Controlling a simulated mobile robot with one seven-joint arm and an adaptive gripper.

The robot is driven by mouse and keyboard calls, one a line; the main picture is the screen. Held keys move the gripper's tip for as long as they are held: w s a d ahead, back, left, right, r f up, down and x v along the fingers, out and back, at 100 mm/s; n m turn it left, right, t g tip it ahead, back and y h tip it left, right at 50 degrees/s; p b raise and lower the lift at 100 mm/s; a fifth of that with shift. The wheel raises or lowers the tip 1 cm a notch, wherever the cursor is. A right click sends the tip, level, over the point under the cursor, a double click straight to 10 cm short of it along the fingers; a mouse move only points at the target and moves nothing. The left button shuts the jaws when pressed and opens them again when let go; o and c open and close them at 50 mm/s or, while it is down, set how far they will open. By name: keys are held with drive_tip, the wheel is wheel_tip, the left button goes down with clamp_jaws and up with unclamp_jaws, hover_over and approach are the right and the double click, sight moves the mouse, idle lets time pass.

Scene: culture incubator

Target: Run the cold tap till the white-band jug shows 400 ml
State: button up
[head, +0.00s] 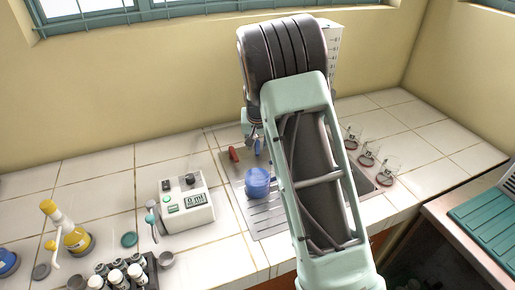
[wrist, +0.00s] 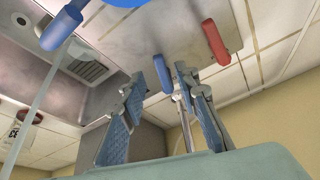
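My gripper (wrist: 159,78) is open and empty in the wrist view, its two blue-padded fingers apart. The blue cold tap lever (wrist: 162,72) appears between the fingertips; I cannot tell if they touch it. The red lever (wrist: 213,42) is to its right. In the head view the blue lever (head: 257,147) and red lever (head: 233,154) stand behind the sink area, beside my arm. A blue translucent vessel (head: 257,183) stands on the metal drainer; no white band is clear on it. My arm hides most of the sink. A small display (head: 194,202) seems to read 0 ml.
A white box device (head: 187,212) stands left of the drainer (head: 268,222). A yellow bottle (head: 70,232) and a rack of white-capped bottles (head: 148,275) are further left. Several glass vessels (head: 367,157) stand right of the sink. A graduated white panel (head: 333,45) shows behind my arm.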

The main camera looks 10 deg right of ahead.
sight(257, 151)
drive_tip(key=shift+x, duration=2)
clamp_jaws()
